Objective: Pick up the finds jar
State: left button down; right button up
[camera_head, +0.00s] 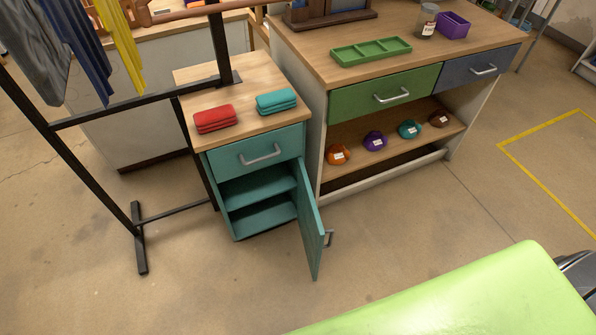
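A small glass jar (426,20) with a pale label and a darker lid stands upright on the wooden top of the larger cabinet (345,68), at the back right. It looks like the finds jar, but its label is too small to read. It stands behind the right end of a green divided tray (371,50) and just left of a purple open box (454,25).
A teal cabinet (257,152) has its door (309,222) open into the floor space. Red (214,119) and teal (276,101) folded cloths lie on top. A black rack (140,238) stands left. A lime-green surface (470,295) fills the lower right. Floor right of the cabinets is clear.

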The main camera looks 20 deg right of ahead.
aim_at(426, 24)
jog(key=l+u, duration=0.2)
jog(key=l, duration=0.4)
jog(key=l+u, duration=0.15)
jog(key=l, duration=0.45)
jog(key=l+u, duration=0.2)
jog(key=l, duration=0.35)
jog(key=k+l+u, duration=0.15)
jog(key=l, duration=0.45)
jog(key=z, duration=1.5)
